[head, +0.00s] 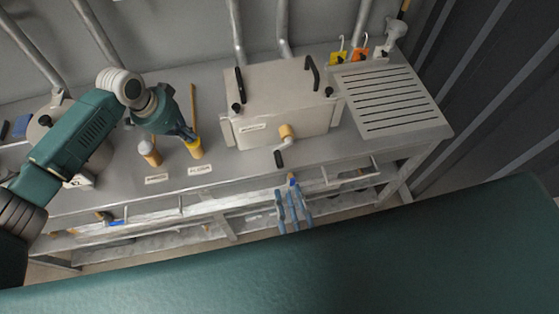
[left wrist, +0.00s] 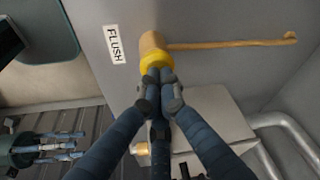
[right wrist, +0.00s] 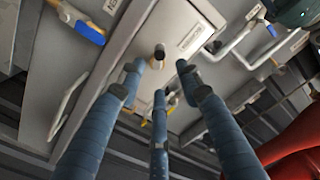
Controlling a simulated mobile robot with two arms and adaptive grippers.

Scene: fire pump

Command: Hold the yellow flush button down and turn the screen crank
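The yellow flush button (head: 195,150) stands on the grey bench. My left gripper (head: 190,134) is above it, and in the left wrist view its fingertips are together against the top of the yellow button (left wrist: 157,59), beside the FLUSH label (left wrist: 115,44). How far the button is down cannot be told. The screen crank (head: 281,154) has a tan hub on the front of the grey box (head: 290,95) and a dark handle pointing down. My right gripper (head: 292,185) is in front of the bench edge, below the crank, with fingers spread and empty.
A slotted tray (head: 390,100) lies right of the box. Orange and yellow valve tags are at the back. Pipes and rails run under the bench.

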